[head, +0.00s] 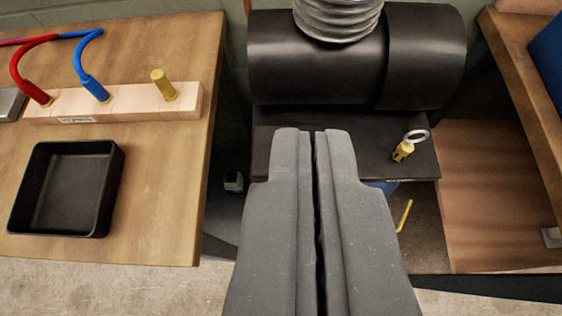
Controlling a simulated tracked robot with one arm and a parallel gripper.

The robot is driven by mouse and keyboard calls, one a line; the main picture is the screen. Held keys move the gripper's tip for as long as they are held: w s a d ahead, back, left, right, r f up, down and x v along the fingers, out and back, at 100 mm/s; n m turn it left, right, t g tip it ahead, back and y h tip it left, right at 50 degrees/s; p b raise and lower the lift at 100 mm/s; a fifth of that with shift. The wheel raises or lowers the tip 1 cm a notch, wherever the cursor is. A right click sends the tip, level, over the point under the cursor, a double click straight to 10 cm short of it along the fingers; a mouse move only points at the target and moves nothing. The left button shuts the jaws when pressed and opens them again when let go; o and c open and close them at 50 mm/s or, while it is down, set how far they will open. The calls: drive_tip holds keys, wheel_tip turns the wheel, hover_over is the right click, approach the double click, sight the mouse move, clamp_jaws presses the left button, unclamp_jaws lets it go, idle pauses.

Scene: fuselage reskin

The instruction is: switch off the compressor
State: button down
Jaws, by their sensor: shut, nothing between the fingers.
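The compressor shows at the top middle as a black cylinder (315,70) with a ribbed grey hose or bellows (337,18) on top. Below it is a flat black ledge (275,125). A small yellow piece with a metal ring (404,150) sits on the right part of this ledge; I cannot tell whether it is the switch. My gripper (312,132) is shut and empty, pointing away from me, with its tips over the ledge, left of the yellow piece and apart from it in the picture. The gripper hides the middle of the ledge.
A wooden bench (170,220) on the left holds a black tray (65,190) and a pale block (120,103) with red, blue and brass fittings. A thin yellow piece (404,215) shows below the ledge. A wooden structure (490,190) stands at the right.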

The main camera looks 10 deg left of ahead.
drive_tip(key=w+a+f+g, duration=0.1)
drive_tip(key=w+f, duration=0.1)
drive_tip(key=f, duration=0.5)
drive_tip(key=w+f+b, duration=0.1)
drive_tip(key=w+f, duration=0.2)
drive_tip(key=f, duration=0.4)
drive_tip(key=shift+w+a+f+n+g, duration=0.25)
drive_tip(key=shift+a+f+n+g, duration=0.05)
drive_tip(key=shift+a+f+g, duration=0.1)
drive_tip(key=b+x, duration=0.1)
drive_tip(key=x, duration=0.8)
drive_tip(key=shift+w+a+f+b, duration=0.1)
drive_tip(key=shift+w+f+b, duration=0.15)
drive_tip(key=shift+b, duration=0.15)
drive_tip(key=f, duration=0.1)
drive_tip(key=f+b, duration=0.1)
drive_tip(key=f, duration=0.1)
drive_tip(key=shift+w+f, duration=0.2)
drive_tip(key=shift+w, duration=0.15)
drive_tip(key=shift+f, duration=0.35)
